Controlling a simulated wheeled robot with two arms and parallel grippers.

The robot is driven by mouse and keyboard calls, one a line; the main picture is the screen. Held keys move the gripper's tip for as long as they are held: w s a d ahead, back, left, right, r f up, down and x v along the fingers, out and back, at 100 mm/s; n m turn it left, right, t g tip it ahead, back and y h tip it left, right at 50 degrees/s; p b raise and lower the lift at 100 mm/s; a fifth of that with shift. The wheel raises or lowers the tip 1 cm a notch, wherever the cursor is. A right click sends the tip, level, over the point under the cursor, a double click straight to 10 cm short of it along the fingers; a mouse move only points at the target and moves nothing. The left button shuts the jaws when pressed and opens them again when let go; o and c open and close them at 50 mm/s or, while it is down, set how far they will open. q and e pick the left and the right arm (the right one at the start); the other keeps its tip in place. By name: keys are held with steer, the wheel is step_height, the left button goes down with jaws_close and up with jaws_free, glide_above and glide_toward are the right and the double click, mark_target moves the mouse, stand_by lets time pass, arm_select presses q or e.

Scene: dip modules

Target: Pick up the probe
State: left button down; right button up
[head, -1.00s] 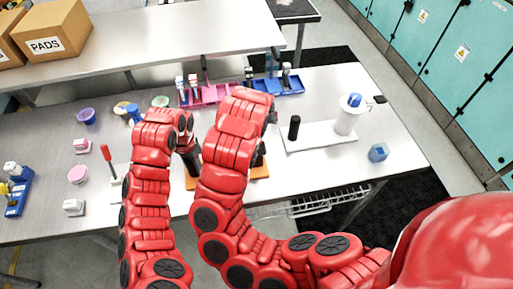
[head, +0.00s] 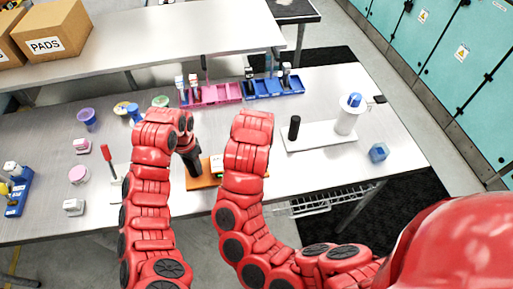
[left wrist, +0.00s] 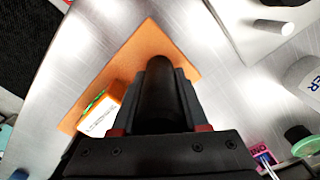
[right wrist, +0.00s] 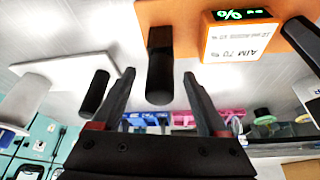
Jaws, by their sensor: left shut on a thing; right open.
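A black cylinder (left wrist: 158,90) is between the fingers of my left gripper (left wrist: 160,72), which is shut on it above an orange board (left wrist: 132,58). It looks like the probe, though the frames do not settle this. A second upright black cylinder (right wrist: 160,75) stands on the orange board (right wrist: 187,13), beyond the open fingers of my right gripper (right wrist: 158,72) and apart from them. An orange meter (right wrist: 240,38) with a green display sits on the board beside it. In the head view the left gripper (head: 191,160) is over the board's left part; the right forearm hides the right gripper.
A white board (head: 310,137) with a black cylinder (head: 294,128) and a white vessel (head: 347,114) stands to the right. Pink (head: 215,94) and blue (head: 273,87) trays are behind. A red-handled tool (head: 107,157) and small jars are left. The right front table is mostly clear.

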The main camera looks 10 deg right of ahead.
steer(key=shift+x, duration=0.95)
steer(key=shift+r, duration=0.1)
steer(key=shift+c, duration=0.3)
jaws_close()
step_height(320, 180, up, 10)
